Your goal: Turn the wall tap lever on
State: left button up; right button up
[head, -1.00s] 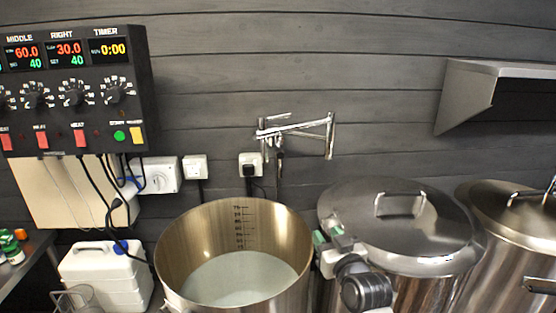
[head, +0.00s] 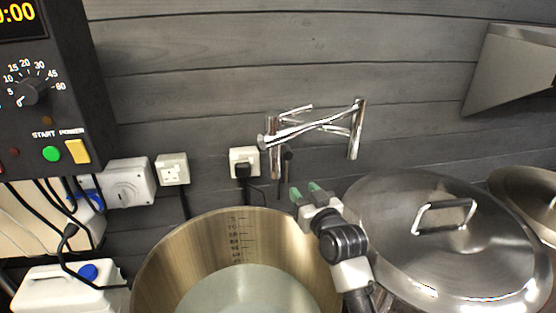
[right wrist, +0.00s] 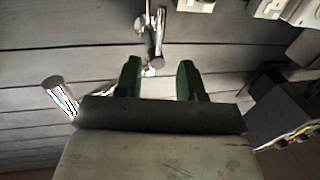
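The chrome wall tap (head: 315,127) is fixed to the dark plank wall above the open pot, its jointed arm folded across to the right. A thin chrome bar, which looks like the lever (head: 293,111), sticks out near its left end. My right gripper (head: 305,190) is below the tap, apart from it, with its green fingertips pointing up toward the wall. In the right wrist view, the gripper (right wrist: 159,80) has its green fingers spread with nothing between them. Chrome parts of the tap (right wrist: 153,28) show beyond the fingers. My left gripper is not in view.
An open steel pot (head: 160,260) with pale liquid stands below the tap. A lidded pot (head: 395,225) stands to its right, close to my right arm. A control box (head: 75,90) and sockets (head: 172,169) are on the wall at left. A shelf (head: 515,65) juts out at upper right.

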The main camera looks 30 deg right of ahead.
aim_at(288, 171)
jog(key=w+p, duration=0.1)
jog(key=w, duration=0.1)
jog(key=w+p, duration=0.1)
jog(key=w, duration=0.2)
jog(key=w+p, duration=0.1)
jog(key=w, duration=0.2)
jog(key=shift+w+d+r, duration=0.2)
jog(key=shift+d, duration=0.05)
jog(key=shift+w, duration=0.75)
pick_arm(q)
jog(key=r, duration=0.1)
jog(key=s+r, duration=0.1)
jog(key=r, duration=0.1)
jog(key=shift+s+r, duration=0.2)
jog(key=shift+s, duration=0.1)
pick_arm(e)
jog(key=shift+w, duration=0.1)
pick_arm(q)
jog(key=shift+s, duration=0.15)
pick_arm(e)
jog(key=shift+c, duration=0.3)
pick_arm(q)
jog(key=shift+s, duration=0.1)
pick_arm(e)
grip_shut()
